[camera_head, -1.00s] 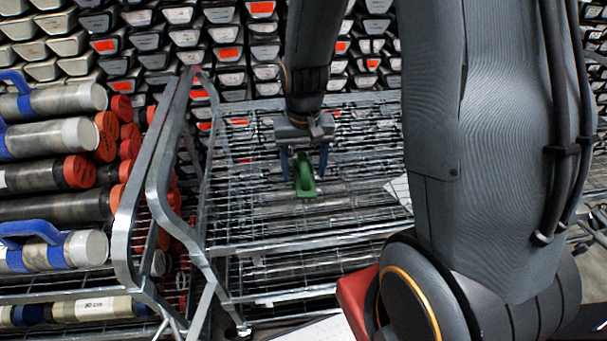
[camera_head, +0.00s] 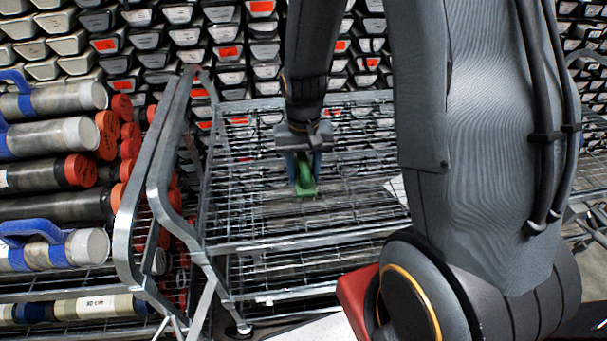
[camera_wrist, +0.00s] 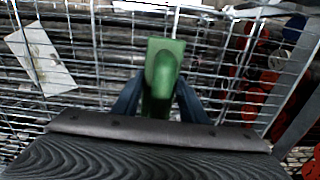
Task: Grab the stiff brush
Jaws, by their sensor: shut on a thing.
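The stiff brush (camera_head: 306,182) is green and shows between the fingers of my gripper (camera_head: 303,170) above the wire shelf of the cart. In the wrist view the green brush (camera_wrist: 163,72) stands out beyond the fingers, with its raised handle towards the camera. My gripper (camera_wrist: 160,103) is shut on it, with a dark blue finger on each side. The brush's underside is hidden, and I cannot tell whether it touches the wire shelf.
The metal wire cart (camera_head: 250,240) has a raised tubular frame on its left side. Core liner tubes (camera_head: 50,140) with red and white caps lie stacked at the left. A white sheet (camera_head: 397,189) lies on the shelf right of the brush. Racked liners fill the back.

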